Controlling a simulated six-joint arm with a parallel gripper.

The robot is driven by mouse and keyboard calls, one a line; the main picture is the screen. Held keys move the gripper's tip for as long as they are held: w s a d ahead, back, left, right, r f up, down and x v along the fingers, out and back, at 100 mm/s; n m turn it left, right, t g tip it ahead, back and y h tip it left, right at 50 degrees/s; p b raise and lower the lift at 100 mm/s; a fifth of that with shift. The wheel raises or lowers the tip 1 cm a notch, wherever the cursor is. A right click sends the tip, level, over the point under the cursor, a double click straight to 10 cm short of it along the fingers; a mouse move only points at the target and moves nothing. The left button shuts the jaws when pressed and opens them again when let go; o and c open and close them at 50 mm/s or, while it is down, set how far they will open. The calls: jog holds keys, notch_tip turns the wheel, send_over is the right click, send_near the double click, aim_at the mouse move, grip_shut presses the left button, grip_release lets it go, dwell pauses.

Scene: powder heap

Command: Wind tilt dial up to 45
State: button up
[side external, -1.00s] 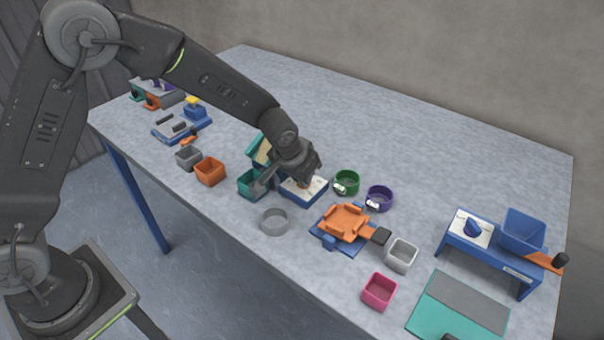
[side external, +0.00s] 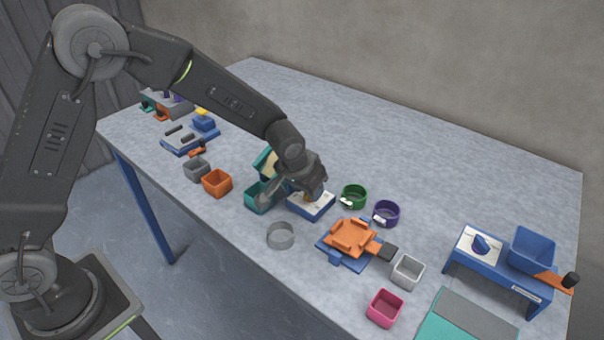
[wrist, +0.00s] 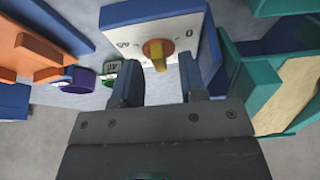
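The dial is an orange-yellow knob (wrist: 157,53) on a white panel (wrist: 125,38) with a blue edge. In the wrist view a 0 is to the knob's right and a blurred, turned number to its left. The knob's narrow end points down the picture, toward my gripper. My gripper (wrist: 159,72) is open, with one finger on each side of the line to the knob; I see no finger touching it. In the side view my gripper (side external: 312,192) is over the white panel (side external: 318,207) and hides part of the knob.
A teal bin (side external: 258,196) stands just left of the panel. Green (side external: 353,197) and purple (side external: 386,214) round cups are to its right, an orange tray (side external: 345,240) in front. A blue stand (side external: 500,276) at far right carries another dial, blue on white.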

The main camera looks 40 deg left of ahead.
jog(key=v, duration=1.3)
jog(key=shift+o, duration=0.3)
jog(key=shift+s, duration=0.1)
jog(key=shift+o, duration=1.5)
jog(key=shift+w+n, duration=0.35)
jog(key=shift+n, duration=0.35)
jog(key=shift+o, duration=0.6)
jog(key=w+n+g, duration=0.1)
jog(key=n, duration=0.2)
jog(key=w+n, duration=0.1)
jog(key=n, duration=0.2)
jog(key=w+n+g, duration=0.1)
jog(key=n, duration=0.2)
jog(key=shift+w+d+r+n+g, duration=0.1)
jog(key=shift+w+r+n+g, duration=0.1)
jog(key=shift+w+n+g, duration=0.15)
jog(key=f+n, duration=0.2)
jog(key=f, duration=0.2)
jog(key=w+f+n+g, duration=0.1)
jog(key=f+n, duration=0.1)
jog(key=f, duration=0.2)
jog(key=f+n, duration=0.2)
jog(key=f, duration=0.3)
jog(key=shift+w+d+f+n+g, duration=0.1)
jog(key=shift+w+f+n+g, duration=0.05)
jog(key=shift+w+n+g, duration=0.2)
jog(key=shift+c, duration=0.4)
